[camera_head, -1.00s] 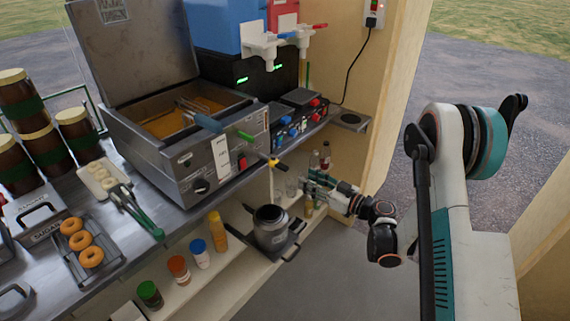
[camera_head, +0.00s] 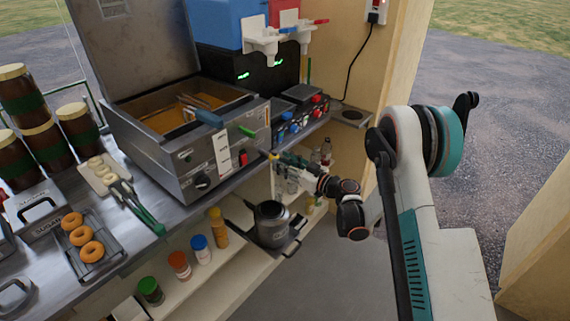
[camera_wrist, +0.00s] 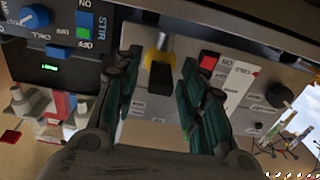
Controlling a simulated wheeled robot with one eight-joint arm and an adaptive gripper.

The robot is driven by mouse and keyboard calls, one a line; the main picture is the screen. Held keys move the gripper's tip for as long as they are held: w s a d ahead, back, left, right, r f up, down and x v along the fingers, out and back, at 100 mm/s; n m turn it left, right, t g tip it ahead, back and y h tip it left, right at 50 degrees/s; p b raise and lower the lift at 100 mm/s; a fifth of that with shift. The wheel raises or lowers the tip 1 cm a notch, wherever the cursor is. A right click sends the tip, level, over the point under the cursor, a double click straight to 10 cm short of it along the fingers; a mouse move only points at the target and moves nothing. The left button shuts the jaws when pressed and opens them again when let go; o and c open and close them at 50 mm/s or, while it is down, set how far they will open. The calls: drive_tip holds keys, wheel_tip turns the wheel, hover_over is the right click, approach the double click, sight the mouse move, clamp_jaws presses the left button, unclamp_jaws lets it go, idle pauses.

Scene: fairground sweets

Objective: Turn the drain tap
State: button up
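The drain tap has a yellow handle with a dark end (camera_wrist: 160,72) on a short metal pipe, and sits on the front of the steel fryer. In the head view a bit of its yellow (camera_head: 271,156) shows at the fryer's lower right corner. My gripper (camera_wrist: 159,84) is open and empty. Its two dark green fingers stand on either side of the tap handle in the wrist view, with gaps visible on both sides. In the head view my gripper (camera_head: 283,161) is right beside the tap, partly hiding it.
The fryer (camera_head: 190,155) stands on the counter, with a red switch (camera_wrist: 208,62) near the tap. A lidded metal pot (camera_head: 271,226) stands below on a tray. Bottles (camera_head: 326,152) stand on the shelf behind my gripper.

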clamp_jaws()
drive_tip(key=shift+n, duration=0.3)
drive_tip(key=n+b, duration=0.2)
drive_tip(key=n, duration=0.1)
drive_tip(key=shift+f+n, duration=0.1)
drive_tip(key=shift+n, duration=0.2)
drive_tip(key=n+b, duration=0.1)
drive_tip(key=n, duration=0.3)
drive_tip(key=shift+s+n, duration=0.15)
drive_tip(key=shift+n, duration=0.15)
drive_tip(key=n, duration=0.4)
drive_tip(key=shift+a+n+b, duration=0.1)
drive_tip(key=shift+n+b, duration=0.2)
drive_tip(key=shift+b, duration=0.1)
drive_tip(key=shift+f+n, duration=0.15)
drive_tip(key=shift+n, duration=2.15)
